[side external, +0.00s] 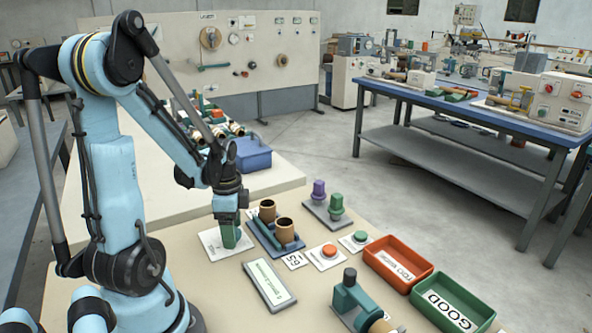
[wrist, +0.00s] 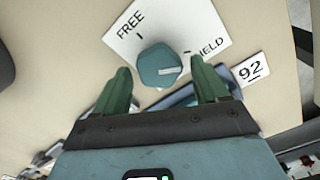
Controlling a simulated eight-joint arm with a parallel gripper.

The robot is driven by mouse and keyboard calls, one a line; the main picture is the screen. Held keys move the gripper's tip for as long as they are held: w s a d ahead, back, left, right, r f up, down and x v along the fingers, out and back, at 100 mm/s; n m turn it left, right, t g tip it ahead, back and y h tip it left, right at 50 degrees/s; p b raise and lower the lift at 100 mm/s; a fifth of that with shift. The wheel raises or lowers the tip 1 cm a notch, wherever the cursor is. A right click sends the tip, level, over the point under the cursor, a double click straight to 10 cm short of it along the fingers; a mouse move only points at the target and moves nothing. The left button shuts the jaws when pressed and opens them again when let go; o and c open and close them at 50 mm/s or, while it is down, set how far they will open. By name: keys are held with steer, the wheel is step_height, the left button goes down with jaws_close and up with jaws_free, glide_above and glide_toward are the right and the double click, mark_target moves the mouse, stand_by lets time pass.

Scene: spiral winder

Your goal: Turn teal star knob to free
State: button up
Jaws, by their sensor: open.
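The teal star knob (wrist: 158,64) sits on a white plate (wrist: 183,22) in the wrist view. The plate has a FREE label with a tick at the upper left and a partly covered HELD label with a tick at the right. The knob's white pointer line faces right, toward the HELD side, a little below its tick. My gripper (wrist: 161,68) is open, with one green finger on each side of the knob in the picture; I cannot tell whether they touch it. In the side view my gripper (side external: 229,234) is low over the white plate (side external: 211,243) and hides the knob.
Right of the plate stands a blue tray (side external: 262,240) with brown cylinders. Red and green buttons (side external: 328,251), an orange bin (side external: 399,262) and a GOOD bin (side external: 452,302) lie farther right.

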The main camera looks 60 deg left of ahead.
steer(key=c, duration=1.1)
steer(key=shift+o, duration=0.2)
steer(key=shift+n, duration=0.4)
steer(key=n, duration=0.5)
steer(key=shift+a+n, duration=0.1)
steer(key=shift+n, duration=0.2)
steer(key=n, duration=0.5)
steer(key=shift+a, duration=0.1)
steer(key=n, duration=0.6)
steer(key=shift+s+a+n, duration=0.1)
steer(key=shift+n, duration=0.3)
steer(key=n, duration=0.5)
steer(key=shift+s+n, duration=0.1)
steer(key=shift+n, duration=0.2)
